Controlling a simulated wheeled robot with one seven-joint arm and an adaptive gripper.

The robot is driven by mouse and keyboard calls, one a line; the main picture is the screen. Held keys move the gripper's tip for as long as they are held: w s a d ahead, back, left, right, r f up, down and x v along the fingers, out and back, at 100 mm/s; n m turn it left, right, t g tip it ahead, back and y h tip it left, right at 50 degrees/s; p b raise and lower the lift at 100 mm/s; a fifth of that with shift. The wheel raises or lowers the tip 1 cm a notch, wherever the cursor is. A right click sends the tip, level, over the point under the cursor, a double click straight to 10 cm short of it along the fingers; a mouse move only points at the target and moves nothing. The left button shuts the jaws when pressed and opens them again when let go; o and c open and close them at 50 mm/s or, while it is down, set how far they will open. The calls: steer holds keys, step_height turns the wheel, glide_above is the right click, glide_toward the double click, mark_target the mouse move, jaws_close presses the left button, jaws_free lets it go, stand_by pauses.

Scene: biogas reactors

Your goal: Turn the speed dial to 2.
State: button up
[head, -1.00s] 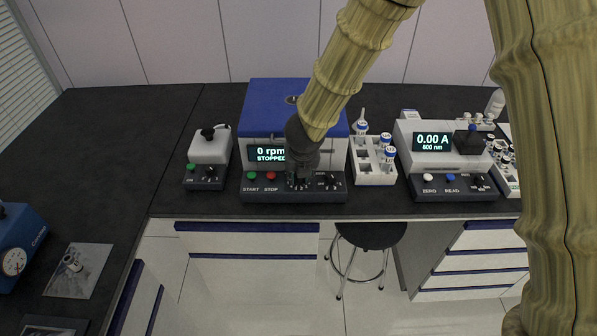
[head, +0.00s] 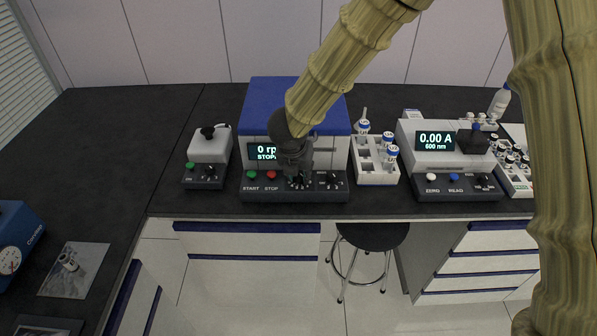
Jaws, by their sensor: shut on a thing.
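The blue and white centrifuge (head: 292,92) stands at the middle of the bench, with a dark front panel carrying a green START button, a red STOP button and two dials. Its display (head: 260,151) is partly hidden by my arm and reads 0 rpm, STOPPED. My gripper (head: 298,178) reaches down to the panel and is shut on the left dial (head: 299,184), just right of the STOP button. The dial's pointer and most of its scale are too small and covered to read. The right dial (head: 333,179) is free, beside my gripper.
A white tube rack (head: 376,173) stands close on the right, then a photometer (head: 446,155) showing 0.00 A. A small white-topped mixer (head: 208,152) stands on the left. The dark bench (head: 110,150) is mostly clear further left. A stool (head: 372,237) stands below.

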steer(key=o, duration=1)
steer(key=v, duration=1.2)
